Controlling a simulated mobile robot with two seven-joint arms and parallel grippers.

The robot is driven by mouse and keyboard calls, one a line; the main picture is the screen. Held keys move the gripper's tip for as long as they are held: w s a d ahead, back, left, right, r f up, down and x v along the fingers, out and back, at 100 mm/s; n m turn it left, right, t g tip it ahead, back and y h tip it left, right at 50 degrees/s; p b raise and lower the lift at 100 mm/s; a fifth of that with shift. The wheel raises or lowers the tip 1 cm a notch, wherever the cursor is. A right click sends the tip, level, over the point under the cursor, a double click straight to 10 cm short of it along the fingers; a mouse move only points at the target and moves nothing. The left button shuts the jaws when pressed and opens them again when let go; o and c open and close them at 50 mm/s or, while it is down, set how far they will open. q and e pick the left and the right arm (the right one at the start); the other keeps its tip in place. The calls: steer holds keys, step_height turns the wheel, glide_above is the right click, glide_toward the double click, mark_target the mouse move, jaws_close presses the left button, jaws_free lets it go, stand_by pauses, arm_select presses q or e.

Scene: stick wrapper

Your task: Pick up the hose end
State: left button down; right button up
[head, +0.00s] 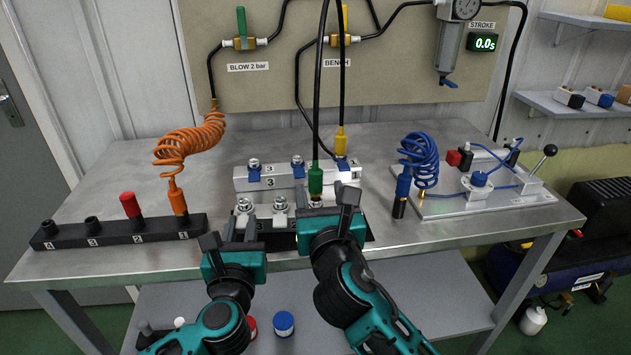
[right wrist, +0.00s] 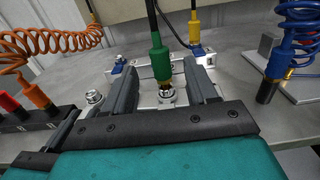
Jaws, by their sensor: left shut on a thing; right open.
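The green hose end (head: 315,180) hangs upright on a black hose, over the right part of the front valve block (head: 262,224). In the right wrist view the green hose end (right wrist: 160,62) has a brass tip at a silver fitting (right wrist: 167,93); I cannot tell if they are joined. My right gripper (head: 334,208) is open, with its fingers on either side of the green hose end, apart from it. My left gripper (head: 230,236) is shut at the front block's left end; its exact contact is hidden.
A yellow hose end (head: 341,142) stands behind on the rear block (head: 242,180). An orange coiled hose (head: 190,143) meets a black rack (head: 110,235) at left. A blue coil (head: 419,160) and lever fixture (head: 480,195) stand at right. The back left of the table is clear.

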mark_target(316, 181)
steer(key=shift+w+a+f, duration=0.15)
steer(key=shift+w+a, duration=0.05)
steer(key=shift+w, duration=1.35)
steer(key=shift+w+a+f, duration=0.1)
steer(key=shift+w+a, duration=0.05)
steer(key=shift+w, duration=1.4)
steer(key=shift+c, duration=0.3)
steer(key=c, duration=1)
step_height(316, 181, up, 10)
steer(key=shift+r, duration=0.1)
arm_select(q)
steer(key=c, duration=0.8)
jaws_free()
steer(key=shift+s, duration=0.1)
